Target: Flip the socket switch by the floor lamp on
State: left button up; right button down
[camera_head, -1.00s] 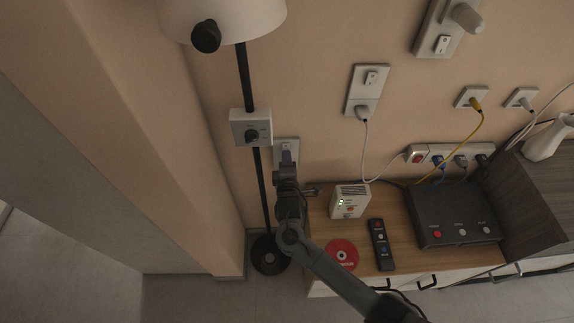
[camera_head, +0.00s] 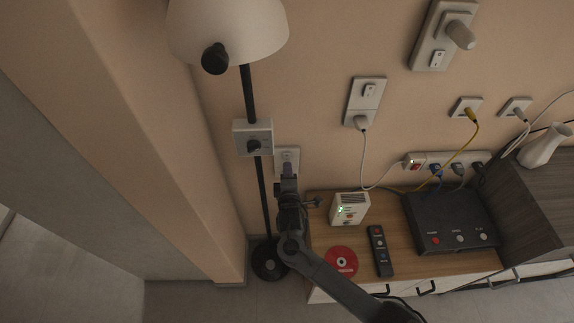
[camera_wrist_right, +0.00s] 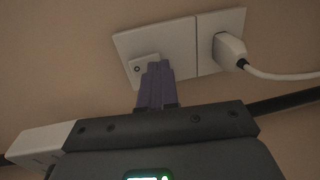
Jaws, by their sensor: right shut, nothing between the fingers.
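In the right wrist view the socket plate (camera_wrist_right: 176,50) has a rocker switch (camera_wrist_right: 141,63) on one half and a white plug (camera_wrist_right: 229,50) with a cable on the other. My right gripper (camera_head: 287,171) is shut and empty. Its purple fingertips (camera_wrist_right: 155,82) are at the switch's lower edge, partly covering it; contact is unclear. My left gripper is out of view.
A wooden cabinet (camera_head: 400,206) stands right of my gripper, holding a white box (camera_head: 350,209), a red disc (camera_head: 341,261), a remote (camera_head: 380,250) and a black router (camera_head: 452,222). Another switched socket (camera_head: 365,101) and a power strip (camera_head: 415,164) are farther right.

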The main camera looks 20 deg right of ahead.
jog(key=f+p+v, duration=0.3)
jog(key=v, duration=0.9)
jog(key=shift+s+a, duration=0.25)
jog(key=shift+s, duration=0.1)
